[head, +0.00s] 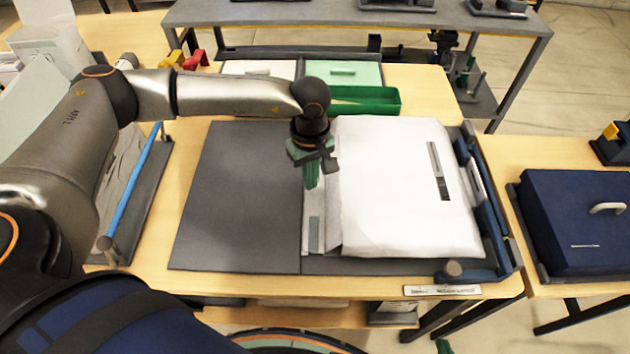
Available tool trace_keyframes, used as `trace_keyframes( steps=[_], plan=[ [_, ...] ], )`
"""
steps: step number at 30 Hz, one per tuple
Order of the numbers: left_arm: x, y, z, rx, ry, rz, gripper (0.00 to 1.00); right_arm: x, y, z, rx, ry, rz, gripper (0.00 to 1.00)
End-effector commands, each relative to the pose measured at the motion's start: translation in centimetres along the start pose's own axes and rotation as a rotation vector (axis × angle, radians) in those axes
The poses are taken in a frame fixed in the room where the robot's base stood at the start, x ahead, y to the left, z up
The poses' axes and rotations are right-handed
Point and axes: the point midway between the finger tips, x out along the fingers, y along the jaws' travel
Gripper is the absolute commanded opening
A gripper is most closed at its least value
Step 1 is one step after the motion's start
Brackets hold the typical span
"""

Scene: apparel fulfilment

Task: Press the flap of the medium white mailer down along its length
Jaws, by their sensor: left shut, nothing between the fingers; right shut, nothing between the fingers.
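The white mailer (395,215) lies flat on the right half of the dark grey mat, looking plump, with a grey label strip on its right part. Its left edge has a narrow pale grey strip, which looks like the flap (313,222). My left gripper (311,182) points down over the upper part of this strip, its green fingers shut and empty. I cannot tell whether the fingertips touch the strip. The gripper hides the strip's far end. Of my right gripper, only a green fingertip (443,346) shows at the bottom edge, away from the mailer.
The left half of the dark mat (235,200) is bare. A green tray (365,100) stands behind the mailer. A dark blue rail (485,205) runs along its right side. A blue bar (135,185) lies left of the mat. A navy case (580,215) stands on the right table.

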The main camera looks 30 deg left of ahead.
Motion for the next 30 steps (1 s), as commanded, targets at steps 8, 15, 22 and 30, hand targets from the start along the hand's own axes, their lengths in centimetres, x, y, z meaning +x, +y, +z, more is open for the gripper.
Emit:
trace_keyframes(
  steps=[8,15,22,30],
  plan=[
    [0.0,0.0,0.0,0.0,0.0,0.0,0.0,0.0,0.0,0.0,0.0,0.0,0.0,0.0],
    [0.1,0.0,0.0,0.0,0.0,0.0,0.0,0.1,0.0,0.0,0.001,0.0,0.001,0.0],
    [0.7,0.0,0.0,0.0,0.0,0.0,0.0,0.5,0.1,0.4,0.0,0.0,0.0,0.0],
    [1.5,0.0,0.0,0.0,0.0,-0.001,0.0,0.9,0.1,1.0,0.0,0.0,0.0,0.0]
  ],
)
